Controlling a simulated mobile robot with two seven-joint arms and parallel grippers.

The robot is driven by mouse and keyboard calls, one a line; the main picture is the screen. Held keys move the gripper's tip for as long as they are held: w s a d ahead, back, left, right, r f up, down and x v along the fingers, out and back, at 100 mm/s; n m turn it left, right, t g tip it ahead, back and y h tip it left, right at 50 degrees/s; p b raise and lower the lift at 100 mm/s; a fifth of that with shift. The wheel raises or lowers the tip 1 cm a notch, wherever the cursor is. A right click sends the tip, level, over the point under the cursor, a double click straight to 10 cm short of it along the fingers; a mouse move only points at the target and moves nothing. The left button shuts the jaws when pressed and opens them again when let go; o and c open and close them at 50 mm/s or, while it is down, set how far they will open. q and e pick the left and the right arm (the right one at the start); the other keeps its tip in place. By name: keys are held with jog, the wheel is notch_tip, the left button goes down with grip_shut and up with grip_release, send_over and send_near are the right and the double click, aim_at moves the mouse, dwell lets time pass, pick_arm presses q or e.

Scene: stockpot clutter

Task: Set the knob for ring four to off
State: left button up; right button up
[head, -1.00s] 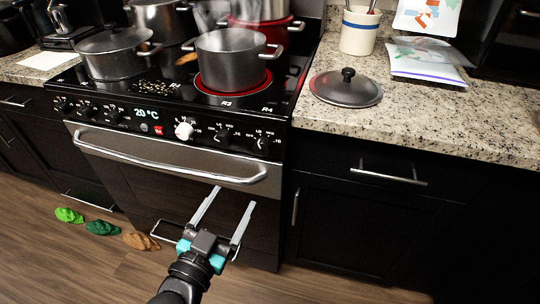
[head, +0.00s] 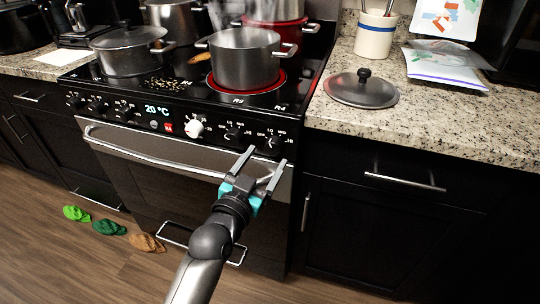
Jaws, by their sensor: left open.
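The stove's front panel holds several knobs. The rightmost black knob (head: 271,142), on the side of the R4 label, has small white OFF, LO, MED and HI marks around it; its exact setting is too small to read. Another black knob (head: 233,133) is to its left, then a larger white knob (head: 194,128). My left gripper (head: 266,155) is open and empty, its fingers pointing up toward the panel. Its fingertips are just below and in front of the rightmost knob, one to each side in the picture; contact cannot be told. My right gripper is not in view.
A steaming steel pot (head: 244,62) stands on a red glowing ring by the R3 label. A red pot (head: 275,32) is behind it. The oven handle (head: 150,155) crosses below the knobs. A lid (head: 361,91) lies on the right counter.

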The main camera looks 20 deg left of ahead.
aim_at(272, 149)
pick_arm(q)
jog(key=shift+w+d+b, duration=0.2)
jog(key=shift+w+b, duration=0.2)
jog(key=shift+w, duration=1.3)
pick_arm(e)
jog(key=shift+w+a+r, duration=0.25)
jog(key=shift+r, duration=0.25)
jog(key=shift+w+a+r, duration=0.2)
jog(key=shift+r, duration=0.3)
pick_arm(q)
jog(key=shift+c, duration=0.2)
grip_shut()
